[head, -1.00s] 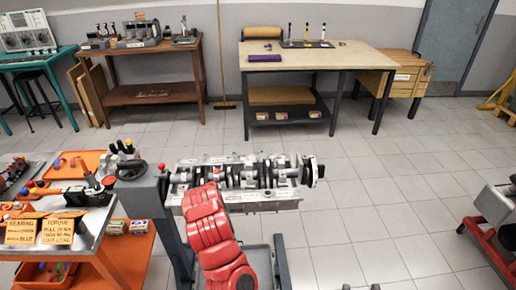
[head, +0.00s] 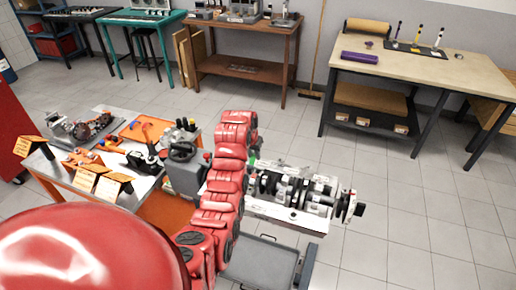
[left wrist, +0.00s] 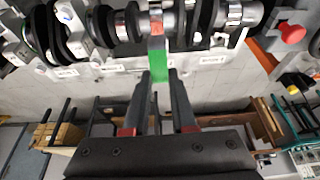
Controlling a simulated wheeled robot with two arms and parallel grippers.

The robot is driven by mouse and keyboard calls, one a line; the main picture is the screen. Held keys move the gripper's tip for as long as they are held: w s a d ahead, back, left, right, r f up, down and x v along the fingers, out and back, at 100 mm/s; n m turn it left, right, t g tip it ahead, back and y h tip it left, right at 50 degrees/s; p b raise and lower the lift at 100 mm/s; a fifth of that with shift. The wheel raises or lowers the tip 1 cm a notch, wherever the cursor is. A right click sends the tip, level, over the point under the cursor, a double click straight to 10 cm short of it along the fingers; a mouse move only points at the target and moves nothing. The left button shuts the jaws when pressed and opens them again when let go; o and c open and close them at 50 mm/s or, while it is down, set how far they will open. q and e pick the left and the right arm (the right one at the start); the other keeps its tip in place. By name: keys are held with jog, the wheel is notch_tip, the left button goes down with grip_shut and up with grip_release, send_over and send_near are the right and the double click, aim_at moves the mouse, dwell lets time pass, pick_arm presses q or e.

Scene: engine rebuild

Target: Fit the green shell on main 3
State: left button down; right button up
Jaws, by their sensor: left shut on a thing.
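My left gripper (left wrist: 161,82) is shut on the green shell (left wrist: 160,62), seen as a narrow green strip between and beyond the fingertips. The strip's far end meets a pinkish patch beside the crankshaft (left wrist: 185,22); I cannot tell whether they touch. In the head view the crankshaft (head: 290,187) lies along the top of the engine block (head: 285,212). A small bit of green (head: 254,156) shows beside my red left arm, which hides most of the gripper. Pale labels line the block in the left wrist view; I cannot read which marks main 3. My right gripper is not in view.
The parts cart (head: 60,178), with orange signs and several small parts, stands to the left. A grey tray (head: 262,262) is below the block. Floor to the right is clear.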

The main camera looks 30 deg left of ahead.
pick_arm(q)
jog(key=shift+s+f, duration=0.1)
jog(key=shift+f, duration=0.35)
send_over(254, 176)
jog(key=shift+f, duration=2.45)
jog(key=shift+b, duration=0.55)
jog(key=shift+f+b, duration=0.7)
jog(key=shift+f, duration=0.55)
jog(key=shift+r, duration=0.3)
jog(key=shift+f+b, duration=0.3)
jog(key=shift+b, duration=0.05)
jog(key=shift+r, duration=0.3)
jog(key=shift+f+b, duration=0.3)
jog(key=shift+b, duration=0.05)
dwell(0.4)
